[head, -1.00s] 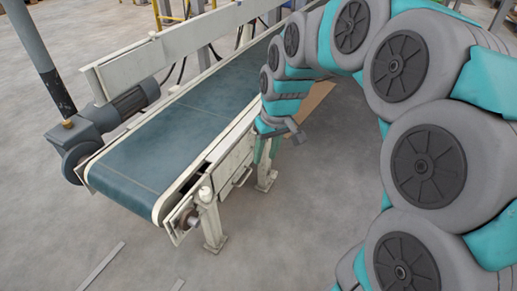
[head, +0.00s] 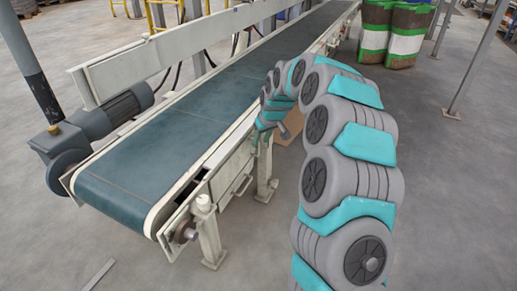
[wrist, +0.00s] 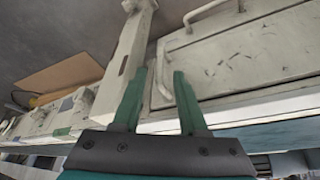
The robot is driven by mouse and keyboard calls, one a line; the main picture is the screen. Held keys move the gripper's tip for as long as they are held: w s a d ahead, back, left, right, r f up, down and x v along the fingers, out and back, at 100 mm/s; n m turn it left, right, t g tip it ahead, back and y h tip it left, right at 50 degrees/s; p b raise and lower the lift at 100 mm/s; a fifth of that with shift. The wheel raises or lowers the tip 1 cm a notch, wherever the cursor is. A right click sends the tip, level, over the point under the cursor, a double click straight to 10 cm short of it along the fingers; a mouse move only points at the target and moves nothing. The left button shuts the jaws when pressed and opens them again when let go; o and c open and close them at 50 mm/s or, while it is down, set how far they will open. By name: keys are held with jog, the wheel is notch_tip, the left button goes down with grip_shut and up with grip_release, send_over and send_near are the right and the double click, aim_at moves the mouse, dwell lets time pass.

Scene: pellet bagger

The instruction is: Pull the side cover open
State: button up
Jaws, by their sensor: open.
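The side cover (head: 232,172) is a cream panel on the near side of the conveyor, below the belt, and looks closed. It fills the upper right of the wrist view (wrist: 250,55), scuffed with dark marks. A small bar handle (wrist: 163,78) stands at its left edge there, and a second handle (wrist: 210,14) is at the top. My gripper (wrist: 161,78) is open, its two green fingers pointing at the cover. The small handle appears between the fingertips; I cannot tell whether they touch it.
A cream support leg (head: 265,170) stands close beside my gripper; it also shows in the wrist view (wrist: 125,65). The blue-green belt (head: 185,135) runs above the cover. Green, white and brown stacks (head: 395,35) stand at the back right.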

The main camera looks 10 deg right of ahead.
jog(key=x, duration=0.5)
jog(key=shift+f, duration=0.2)
jog(key=shift+c, duration=0.3)
grip_shut()
dwell(0.9)
